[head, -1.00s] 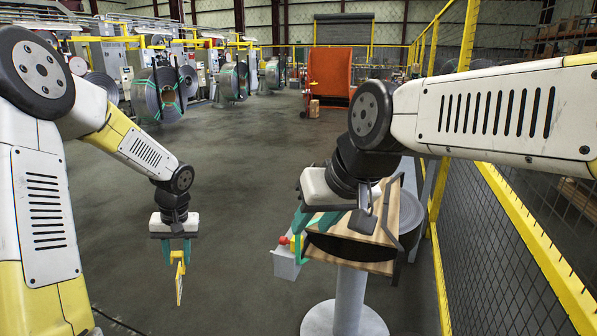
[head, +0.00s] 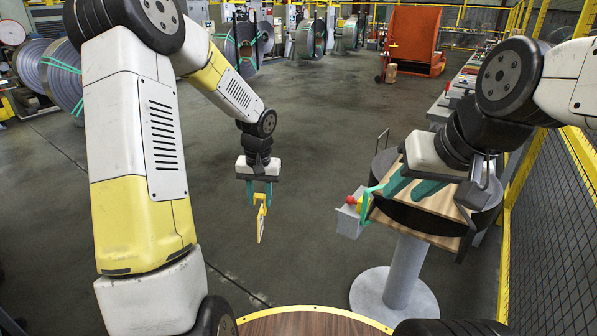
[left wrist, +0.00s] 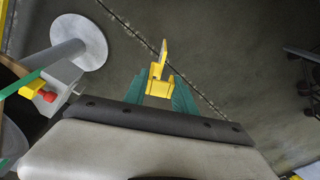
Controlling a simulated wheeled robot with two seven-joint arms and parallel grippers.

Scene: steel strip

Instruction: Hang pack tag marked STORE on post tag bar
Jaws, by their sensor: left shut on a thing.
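My left gripper (head: 259,192) is shut on a yellow tag (head: 261,222), which hangs down below the fingertips over the open floor. The tag (left wrist: 160,80) also shows between the teal fingers in the left wrist view. Its marking cannot be read. My right gripper (head: 412,187) has its teal fingers apart, above a post with a wooden top (head: 440,203). I see nothing clearly held in it. The held tag is left of the post and apart from it. Which part of the post is the tag bar I cannot tell; the right gripper hides some of the top.
A grey box with a red button (head: 350,201) juts from the post's left side. The post's round base (head: 368,295) is on the floor. A yellow-framed mesh fence (head: 560,220) runs along the right. Steel coils (head: 75,75) stand at the back left. The middle floor is clear.

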